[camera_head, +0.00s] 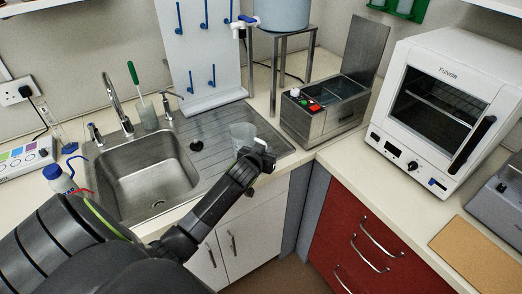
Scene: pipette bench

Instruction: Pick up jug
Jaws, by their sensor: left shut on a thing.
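A clear, pale jug (242,133) stands or hangs over the right part of the ribbed steel drainboard, close to the front edge of the counter. My left gripper (257,158) is at its near right side, shut on the jug, probably at its handle. The gripper hides the jug's lower right part and the exact contact. I cannot tell whether the jug's base touches the drainboard. My right gripper is not in view.
The sink (150,180) with its tap (122,108) lies left of the jug. A steel water bath (325,110) is to the right, and a metal stand (277,70) with a blue-grey tank (283,12) is behind. A white oven (440,100) stands further right.

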